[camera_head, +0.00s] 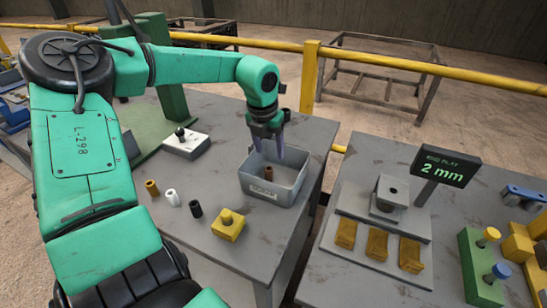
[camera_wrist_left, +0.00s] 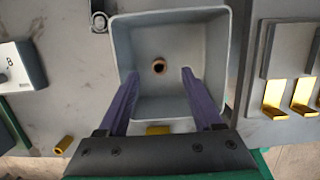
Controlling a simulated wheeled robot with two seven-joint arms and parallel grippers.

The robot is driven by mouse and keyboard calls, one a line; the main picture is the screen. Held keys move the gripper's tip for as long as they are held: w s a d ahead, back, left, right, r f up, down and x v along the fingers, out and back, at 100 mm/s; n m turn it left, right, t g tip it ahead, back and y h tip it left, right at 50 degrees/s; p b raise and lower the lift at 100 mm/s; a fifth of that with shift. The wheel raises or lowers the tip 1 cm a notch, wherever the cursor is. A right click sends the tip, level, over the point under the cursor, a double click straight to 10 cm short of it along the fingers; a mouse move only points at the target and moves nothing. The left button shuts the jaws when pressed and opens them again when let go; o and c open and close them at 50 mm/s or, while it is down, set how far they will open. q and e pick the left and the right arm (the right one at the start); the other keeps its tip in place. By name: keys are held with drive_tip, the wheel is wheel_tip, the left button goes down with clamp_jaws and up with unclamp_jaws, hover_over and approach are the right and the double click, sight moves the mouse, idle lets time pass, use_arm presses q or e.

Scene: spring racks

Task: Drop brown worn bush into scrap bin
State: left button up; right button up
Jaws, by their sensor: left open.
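The brown worn bush (camera_head: 268,173) is inside the grey scrap bin (camera_head: 287,193), and it also shows in the left wrist view (camera_wrist_left: 159,66) on the floor of the bin (camera_wrist_left: 222,60). My left gripper (camera_head: 267,150) is above the bin, pointing down. In the left wrist view its two purple fingers (camera_wrist_left: 160,75) are spread apart with nothing between them touching the bush. The bush is apart from both fingers. My right gripper is in neither view.
A brass bush (camera_head: 152,188), a white bush (camera_head: 173,198), a black bush (camera_head: 196,209) and a yellow block (camera_head: 228,225) stand left of the bin. A white box (camera_head: 186,145) with a black knob is behind. A second table (camera_head: 345,270) with fixtures and a "2 mm" sign (camera_head: 446,166) is right, across a gap.

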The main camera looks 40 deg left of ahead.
use_arm(q)
wheel_tip(320, 180, up, 14)
drive_tip(key=s+d+b, duration=0.1)
drive_tip(key=s, duration=0.1)
drive_tip(key=shift+s, duration=0.35)
drive_tip(key=shift+r, duration=0.1)
